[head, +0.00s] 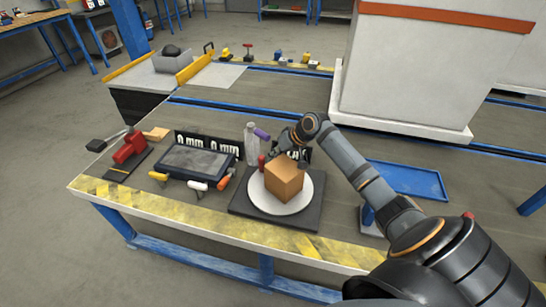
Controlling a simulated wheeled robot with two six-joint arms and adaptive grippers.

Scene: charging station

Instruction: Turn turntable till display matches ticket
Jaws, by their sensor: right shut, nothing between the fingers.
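The turntable is a white disc (296,207) on a dark square base (243,204) at the front of the workbench. A brown box (284,182) sits on the disc. A small red knob or peg (261,162) stands at the disc's back left. My right gripper (271,157) is shut and empty, behind the box and close to the red peg; I cannot tell whether they touch. Another black panel (306,155) is partly hidden by my right arm. I cannot make out a ticket. My left gripper is out of view.
Left of the turntable lie a dark tablet-like tray (196,160), screwdriver-like tools (198,185) and a red clamp (130,146). A grey bottle-like object (251,138) stands behind. A blue tray (408,180) lies to the right. Yellow-black tape (180,217) marks the front edge.

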